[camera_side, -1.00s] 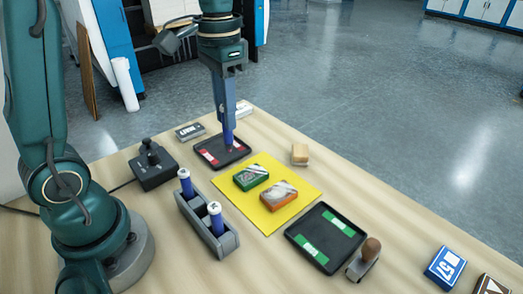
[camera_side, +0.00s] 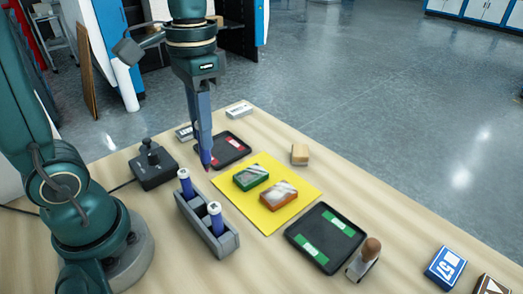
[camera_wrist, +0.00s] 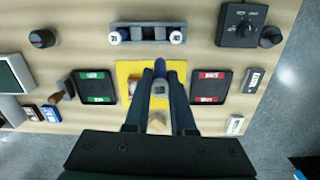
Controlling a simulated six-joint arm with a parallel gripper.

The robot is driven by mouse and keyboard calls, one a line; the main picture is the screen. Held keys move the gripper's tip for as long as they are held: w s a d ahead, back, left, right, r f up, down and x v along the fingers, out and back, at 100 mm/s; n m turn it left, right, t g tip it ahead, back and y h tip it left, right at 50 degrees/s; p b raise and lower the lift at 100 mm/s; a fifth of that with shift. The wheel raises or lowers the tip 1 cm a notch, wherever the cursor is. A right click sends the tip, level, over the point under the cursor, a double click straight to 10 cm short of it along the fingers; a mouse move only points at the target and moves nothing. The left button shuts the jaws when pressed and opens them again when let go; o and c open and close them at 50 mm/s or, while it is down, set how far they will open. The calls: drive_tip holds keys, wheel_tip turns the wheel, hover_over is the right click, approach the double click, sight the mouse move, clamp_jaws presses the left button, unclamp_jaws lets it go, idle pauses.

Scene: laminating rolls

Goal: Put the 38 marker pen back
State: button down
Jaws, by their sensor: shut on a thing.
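My gripper (camera_side: 204,150) is shut on a marker pen (camera_side: 206,158), held roughly upright with its tip down, above the table near the left corner of the yellow mat. In the wrist view the pen's end (camera_wrist: 159,88) shows between the fingers; its number is too small to read surely. The grey pen rack (camera_side: 226,243) stands in front of the gripper, apart from the pen. It holds two blue pens with white tops, one at its far end (camera_side: 185,182) and one nearer (camera_side: 215,213). Between them the rack shows an empty stretch (camera_wrist: 146,34).
The yellow mat (camera_side: 268,222) carries a green box (camera_side: 251,178) and an orange box (camera_side: 278,194). A red-marked tray (camera_side: 236,143) lies behind, a green-marked tray (camera_side: 326,215) to the right.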

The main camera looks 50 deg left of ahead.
drive_tip(key=shift+m, duration=0.8)
drive_tip(key=shift+s+d+f, duration=0.4)
drive_tip(key=shift+s+f, duration=0.25)
drive_tip(key=shift+f, duration=0.95)
drive_tip(key=shift+s+d+f, duration=0.4)
drive_tip(key=shift+s+f, duration=0.2)
drive_tip(key=shift+f, duration=1.05)
drive_tip(key=shift+s+d+f, duration=0.4)
drive_tip(key=shift+s+f, duration=0.25)
drive_tip(key=shift+f, duration=0.95)
drive_tip(key=c, duration=1.1)
unclamp_jaws()
drive_tip(key=shift+f, duration=0.15)
drive_tip(key=o, duration=0.3)
drive_tip(key=shift+o, duration=0.2)
